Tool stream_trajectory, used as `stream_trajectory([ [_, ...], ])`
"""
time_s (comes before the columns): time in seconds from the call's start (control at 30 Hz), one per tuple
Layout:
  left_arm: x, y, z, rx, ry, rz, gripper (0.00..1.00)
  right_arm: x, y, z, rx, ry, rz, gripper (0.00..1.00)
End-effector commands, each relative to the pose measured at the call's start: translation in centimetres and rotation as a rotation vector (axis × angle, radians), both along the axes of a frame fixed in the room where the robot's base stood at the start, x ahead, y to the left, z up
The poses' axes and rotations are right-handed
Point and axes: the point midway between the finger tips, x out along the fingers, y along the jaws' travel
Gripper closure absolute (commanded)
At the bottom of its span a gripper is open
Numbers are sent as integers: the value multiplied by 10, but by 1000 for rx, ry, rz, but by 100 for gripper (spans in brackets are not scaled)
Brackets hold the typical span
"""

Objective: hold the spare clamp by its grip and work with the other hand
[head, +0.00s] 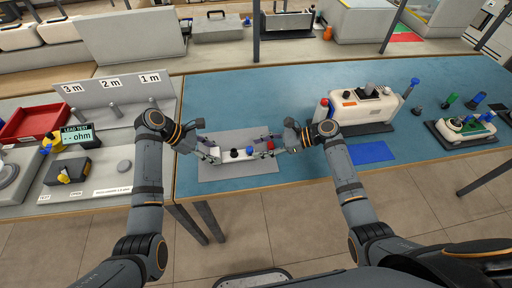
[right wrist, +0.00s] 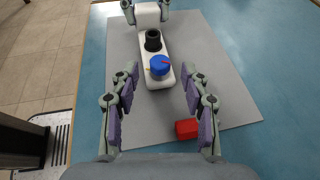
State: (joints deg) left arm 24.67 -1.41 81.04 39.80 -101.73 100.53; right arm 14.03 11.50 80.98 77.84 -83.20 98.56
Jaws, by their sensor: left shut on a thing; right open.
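A white elongated piece with a black knob and a blue knob, which I take for the spare clamp (head: 240,156), is over a grey mat (head: 240,178) on the blue bench; it also shows in the right wrist view (right wrist: 158,80). My left gripper (head: 215,153) is shut on its left end, the far white end in the right wrist view. My right gripper (head: 272,146) is open at the other end, its fingers (right wrist: 160,80) apart on either side. A small red block (right wrist: 186,128) is beside the right-hand finger; I cannot tell whether it is attached to anything.
A white device (head: 362,108) and a blue pad (head: 371,152) lie to the right. Further right is another device on a dark base (head: 465,131). A lead-test station (head: 76,138) and a red tray (head: 33,122) are on the left. Blue bench between these is mostly free.

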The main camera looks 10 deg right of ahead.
Motion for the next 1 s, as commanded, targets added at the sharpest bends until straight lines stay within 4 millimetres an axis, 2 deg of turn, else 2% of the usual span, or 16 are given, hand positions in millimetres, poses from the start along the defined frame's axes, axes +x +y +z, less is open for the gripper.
stream_trajectory([
  [0.1,0,0,0,0,0,0,98,3,13,-5,1,-1,0,54],
  [0.2,0,0,0,0,0,0,98,4,17,-7,0,0,-1,54],
  [0.47,0,0,0,0,0,0,98,4,18,-8,-1,-1,-1,55],
  [0.8,0,0,0,0,0,0,98,4,18,-8,-1,-1,-1,100],
  [1.0,0,0,0,0,1,-1,98,3,18,-8,-2,-1,-7,100],
])
